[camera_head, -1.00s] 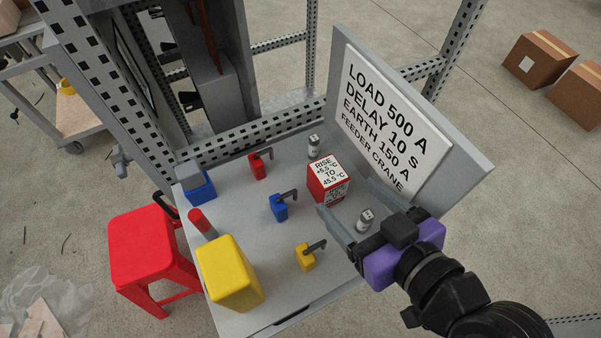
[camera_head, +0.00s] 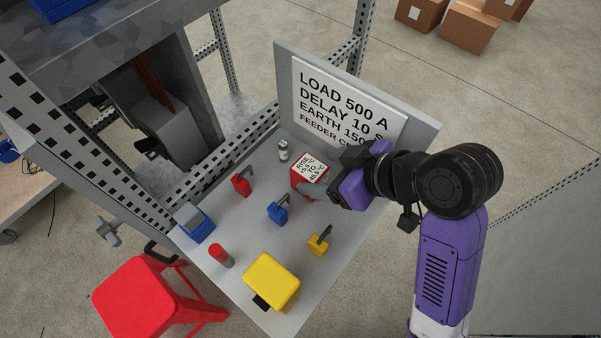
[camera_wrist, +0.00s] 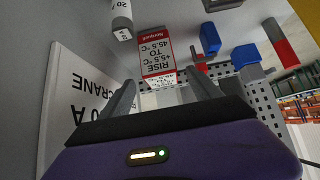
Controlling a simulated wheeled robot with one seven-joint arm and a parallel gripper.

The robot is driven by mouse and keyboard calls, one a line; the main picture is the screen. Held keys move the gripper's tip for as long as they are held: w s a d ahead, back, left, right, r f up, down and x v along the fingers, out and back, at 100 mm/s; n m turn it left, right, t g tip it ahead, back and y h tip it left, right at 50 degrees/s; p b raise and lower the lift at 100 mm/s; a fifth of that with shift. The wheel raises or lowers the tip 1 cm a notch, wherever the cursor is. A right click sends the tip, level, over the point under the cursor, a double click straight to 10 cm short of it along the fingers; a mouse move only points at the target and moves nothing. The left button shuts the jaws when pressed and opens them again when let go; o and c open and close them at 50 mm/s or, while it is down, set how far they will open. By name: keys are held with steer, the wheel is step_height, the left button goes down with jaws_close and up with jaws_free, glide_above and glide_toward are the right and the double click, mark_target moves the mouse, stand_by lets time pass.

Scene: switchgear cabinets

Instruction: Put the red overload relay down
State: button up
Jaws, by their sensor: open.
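The red overload relay (camera_head: 310,170) is a red box with a white label on top reading RISE and TO 45.5 °C. It stands upright on the grey shelf (camera_head: 215,275), near the sign panel. My gripper (camera_head: 312,190) is low beside it, its near finger in front of the relay's lower side. In the wrist view the relay (camera_wrist: 158,60) shows beyond and between the two spread fingers of my gripper (camera_wrist: 163,85). The jaws are open. I cannot tell whether either finger touches the relay.
A small grey-white cylinder (camera_head: 283,150) stands close to the relay. Red (camera_head: 241,184), blue (camera_head: 278,212) and yellow (camera_head: 319,243) padlock-like pieces stand on the shelf. A yellow block (camera_head: 270,280) is at the front. The upright sign panel (camera_head: 345,100) bounds the back.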

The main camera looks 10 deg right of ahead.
mark_target(301, 170)
steer(key=p+x, duration=0.1)
steer(key=x, duration=0.6)
steer(key=shift+a, duration=0.15)
jaws_close()
